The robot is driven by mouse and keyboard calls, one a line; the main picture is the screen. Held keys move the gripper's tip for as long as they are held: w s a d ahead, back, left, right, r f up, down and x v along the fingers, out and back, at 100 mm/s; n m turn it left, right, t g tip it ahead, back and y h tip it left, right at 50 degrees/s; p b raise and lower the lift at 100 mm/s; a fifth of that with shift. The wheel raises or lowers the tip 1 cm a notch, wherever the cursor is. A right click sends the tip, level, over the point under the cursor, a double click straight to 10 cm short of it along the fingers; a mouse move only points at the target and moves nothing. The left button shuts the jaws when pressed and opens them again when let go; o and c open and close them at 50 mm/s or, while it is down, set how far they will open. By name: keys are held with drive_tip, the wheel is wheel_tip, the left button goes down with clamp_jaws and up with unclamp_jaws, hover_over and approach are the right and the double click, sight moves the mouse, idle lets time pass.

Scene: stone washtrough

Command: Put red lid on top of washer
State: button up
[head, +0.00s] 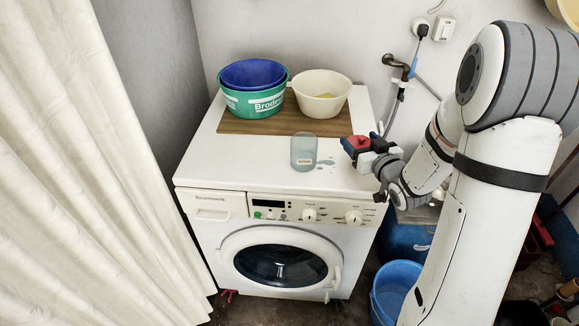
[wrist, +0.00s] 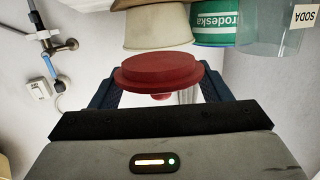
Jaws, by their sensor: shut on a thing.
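The red lid (wrist: 158,70) is round with a stepped rim and a small knob. It sits between the two blue fingers of my gripper (wrist: 160,88), which is shut on it. In the head view the red lid (head: 356,142) is partly hidden by my gripper (head: 362,146). My gripper appears above the right edge of the washer's top; its exact height is hard to tell. The white washer (head: 230,168) stands against the wall, with its round door closed at the front.
On the washer are a wooden board (head: 240,126), a green tub (head: 255,103) holding a blue bowl (head: 253,73), a cream bowl (head: 321,94) and a clear labelled jar (head: 304,152). The top's front left is clear. A tap (head: 394,62) is right; a curtain (head: 85,170) hangs left.

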drive_tip(key=r, duration=0.1)
drive_tip(key=r+n+y+b, duration=0.1)
drive_tip(key=r, duration=0.1)
drive_tip(key=shift+d+g, duration=0.3)
drive_tip(key=shift+d, duration=0.1)
wheel_tip(320, 180, down, 10)
drive_tip(key=shift+s+r+b, duration=0.1)
drive_tip(key=shift+b, duration=0.55)
drive_tip(key=o, duration=0.9)
drive_tip(key=shift+o, duration=0.2)
